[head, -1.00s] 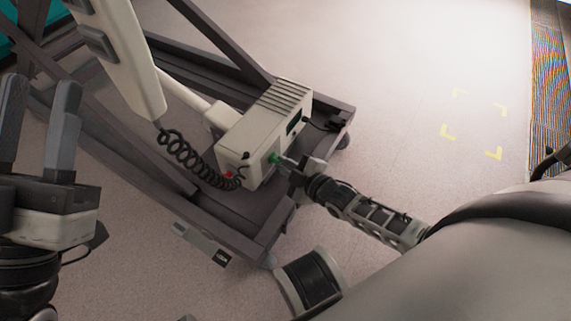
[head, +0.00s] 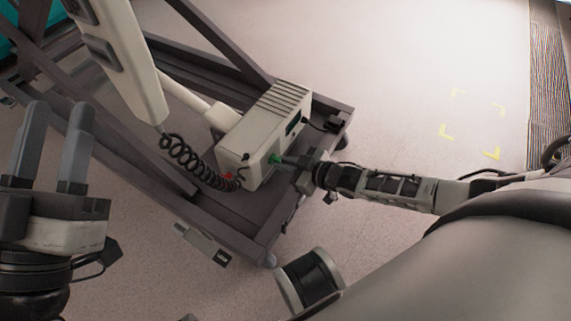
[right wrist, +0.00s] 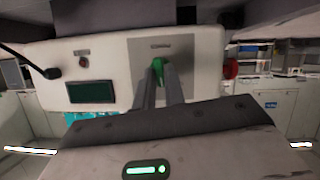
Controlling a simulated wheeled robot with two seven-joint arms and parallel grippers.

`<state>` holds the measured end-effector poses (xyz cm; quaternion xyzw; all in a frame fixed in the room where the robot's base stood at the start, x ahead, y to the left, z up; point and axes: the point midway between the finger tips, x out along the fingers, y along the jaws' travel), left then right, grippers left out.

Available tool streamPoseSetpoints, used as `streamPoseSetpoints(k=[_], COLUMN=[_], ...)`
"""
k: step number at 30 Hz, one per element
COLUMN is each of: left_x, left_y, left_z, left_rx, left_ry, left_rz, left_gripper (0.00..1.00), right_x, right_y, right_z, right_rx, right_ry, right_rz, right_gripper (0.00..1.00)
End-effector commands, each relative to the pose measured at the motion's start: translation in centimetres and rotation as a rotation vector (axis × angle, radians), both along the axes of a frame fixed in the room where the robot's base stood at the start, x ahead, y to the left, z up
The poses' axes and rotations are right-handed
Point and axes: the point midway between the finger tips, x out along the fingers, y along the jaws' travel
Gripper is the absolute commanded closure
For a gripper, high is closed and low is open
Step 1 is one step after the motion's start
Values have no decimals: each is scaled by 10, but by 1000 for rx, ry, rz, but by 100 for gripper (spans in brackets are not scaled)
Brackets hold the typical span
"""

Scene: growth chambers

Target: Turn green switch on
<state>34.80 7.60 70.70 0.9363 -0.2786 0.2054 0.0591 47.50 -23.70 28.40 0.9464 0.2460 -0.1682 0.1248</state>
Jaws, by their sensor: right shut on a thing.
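The green switch (head: 274,158) sits on the side of a cream control box (head: 262,125) on a dark wheeled frame. In the right wrist view the green switch (right wrist: 158,66) is on a grey panel, between my fingertips. My right gripper (head: 284,160) reaches it from the right and is shut on it; it also shows in the right wrist view (right wrist: 160,75). The fingers partly hide the switch, and I cannot tell its on or off position. My left gripper (head: 58,125) is open and empty at the left, away from the box.
A red knob (right wrist: 231,68) is beside the grey panel, and a dark display (right wrist: 90,92) is on its other side. A coiled black cable (head: 190,165) hangs to the box. The dark frame (head: 225,235) surrounds the box. The floor (head: 420,80) at right is clear.

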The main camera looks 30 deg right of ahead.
Motion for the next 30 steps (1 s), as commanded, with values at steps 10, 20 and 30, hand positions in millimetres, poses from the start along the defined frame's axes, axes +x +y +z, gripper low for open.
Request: streamPoseSetpoints(k=[10, 20, 30], left_x=[-10, -15, -15], left_y=[-4, -4, -4], left_z=[28, 35, 36], left_rx=[63, 75, 75], left_ry=[-260, -328, -331], left_rz=[4, 8, 8], left_gripper=[64, 64, 64], right_x=[3, 4, 4], right_y=[-5, -6, -7], right_z=[-1, -1, -2], right_rx=[279, 540, 736], right_ry=[166, 322, 439], right_rz=[2, -1, -3], right_gripper=[100, 100, 100])
